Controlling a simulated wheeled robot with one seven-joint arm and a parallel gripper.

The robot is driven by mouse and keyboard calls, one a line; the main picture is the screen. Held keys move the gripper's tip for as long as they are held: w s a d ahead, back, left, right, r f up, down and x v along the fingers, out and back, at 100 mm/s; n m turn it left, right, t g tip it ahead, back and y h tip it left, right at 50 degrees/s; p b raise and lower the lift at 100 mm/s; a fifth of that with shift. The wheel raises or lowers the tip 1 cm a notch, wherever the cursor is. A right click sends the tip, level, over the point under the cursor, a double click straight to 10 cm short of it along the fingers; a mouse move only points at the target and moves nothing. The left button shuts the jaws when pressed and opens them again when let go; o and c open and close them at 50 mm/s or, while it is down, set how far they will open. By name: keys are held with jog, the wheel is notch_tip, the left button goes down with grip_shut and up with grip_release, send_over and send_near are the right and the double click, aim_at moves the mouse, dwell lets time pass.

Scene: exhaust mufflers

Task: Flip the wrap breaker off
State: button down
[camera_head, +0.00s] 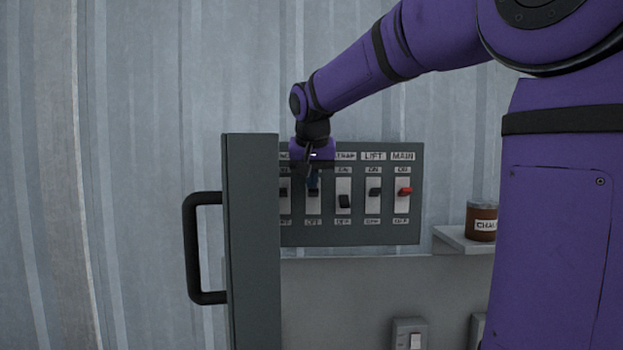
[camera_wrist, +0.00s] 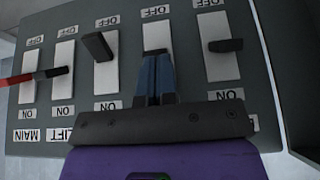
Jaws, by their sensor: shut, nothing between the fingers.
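The breaker panel (camera_head: 350,236) is grey with a row of several breakers, ON labels above and OFF labels below. STRAP, LIFT and MAIN labels read clearly. No WRAP label is readable; my gripper hides the label of the second breaker from the left (camera_head: 313,207). My gripper (camera_head: 313,188) is shut and empty, its blue fingertips at that breaker. The upside-down wrist view shows the fingers (camera_wrist: 155,60) over its white plate (camera_wrist: 156,36), hiding its lever. I cannot tell whether they touch it. The STRAP lever (camera_head: 344,201) sits toward OFF.
The LIFT lever (camera_head: 375,192) and red MAIN lever (camera_head: 404,191) sit toward ON, right of STRAP. An open grey cabinet door (camera_head: 252,240) with a black handle (camera_head: 189,250) stands left. A brown jar (camera_head: 482,222) sits on a shelf at right.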

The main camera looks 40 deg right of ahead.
aim_at(312, 194)
jog(key=shift+s+a+f+t, duration=0.1)
jog(key=shift+t, duration=0.2)
jog(key=shift+s+a+f+t+h, duration=0.15)
jog(key=shift+s+f+t+h, duration=0.2)
jog(key=shift+t+h, duration=0.35)
jog(key=shift+s+a+f+t+h, duration=0.15)
jog(key=shift+f+t+h, duration=0.35)
jog(key=shift+t, duration=0.3)
jog(key=shift+s+f+t, duration=0.1)
jog(key=shift+f+t, duration=0.05)
jog(key=shift+t, duration=0.15)
jog(key=shift+a+f+h, duration=0.15)
jog(key=shift+f+h, duration=0.15)
jog(key=shift+f, duration=0.15)
jog(key=shift+r, duration=0.2)
jog(key=shift+s+r, duration=0.1)
jog(key=shift+r, duration=0.55)
